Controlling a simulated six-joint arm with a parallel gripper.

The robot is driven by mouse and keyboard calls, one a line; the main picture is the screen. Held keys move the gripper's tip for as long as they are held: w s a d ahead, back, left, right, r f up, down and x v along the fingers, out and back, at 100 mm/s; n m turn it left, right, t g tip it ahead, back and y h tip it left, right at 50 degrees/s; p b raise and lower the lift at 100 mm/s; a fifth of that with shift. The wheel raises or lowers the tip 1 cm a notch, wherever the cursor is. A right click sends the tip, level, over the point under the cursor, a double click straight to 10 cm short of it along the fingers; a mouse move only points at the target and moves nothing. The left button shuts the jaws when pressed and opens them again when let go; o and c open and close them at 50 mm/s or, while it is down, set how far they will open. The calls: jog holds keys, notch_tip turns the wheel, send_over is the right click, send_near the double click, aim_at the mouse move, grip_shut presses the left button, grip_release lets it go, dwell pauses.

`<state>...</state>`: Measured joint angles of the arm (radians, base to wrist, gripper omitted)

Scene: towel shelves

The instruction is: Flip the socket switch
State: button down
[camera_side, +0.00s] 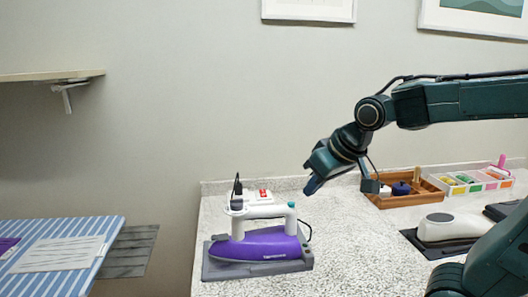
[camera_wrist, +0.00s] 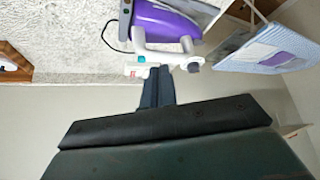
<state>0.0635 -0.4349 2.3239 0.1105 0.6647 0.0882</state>
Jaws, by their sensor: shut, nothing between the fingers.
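A white socket strip (camera_side: 250,198) with a red switch (camera_side: 263,193) stands behind the iron on the speckled counter. A black plug (camera_side: 237,190) sits at its left end. In the wrist view the white socket (camera_wrist: 140,70) is partly hidden behind the iron handle and my fingers. My gripper (camera_side: 313,185) is shut and empty, its fingertips pointing down and left, to the right of the socket and apart from it in the side view. The shut fingers (camera_wrist: 158,86) also show in the wrist view, pointing toward the socket area.
A purple and white iron (camera_side: 262,245) rests on a grey stand (camera_side: 225,270) in front of the socket, its dark cord trailing right. A wooden tray (camera_side: 395,200), a colored organizer (camera_side: 470,181) and a white device (camera_side: 450,227) lie right. A striped ironing board (camera_side: 75,275) is at left.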

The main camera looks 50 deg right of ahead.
jog(key=w+d+f+m+h, duration=0.3)
jog(key=w+d+f, duration=0.1)
jog(key=w+d, duration=0.6)
jog(key=w+d+f+m+t+h, duration=0.1)
jog(key=w+d+f+m+h, duration=0.2)
jog(key=w+d, duration=0.7)
jog(key=shift+w+d+f, duration=0.3)
jog(key=shift+w+f, duration=0.9)
jog(key=shift+w, duration=1.45)
jog(key=shift+w+d+f, duration=0.1)
send_over(265, 192)
jog(key=f, duration=0.6)
jog(key=shift+s, duration=0.25)
notch_tip(265, 192, down, 3)
jog(key=shift+w+r, duration=0.1)
jog(key=shift+f, duration=0.4)
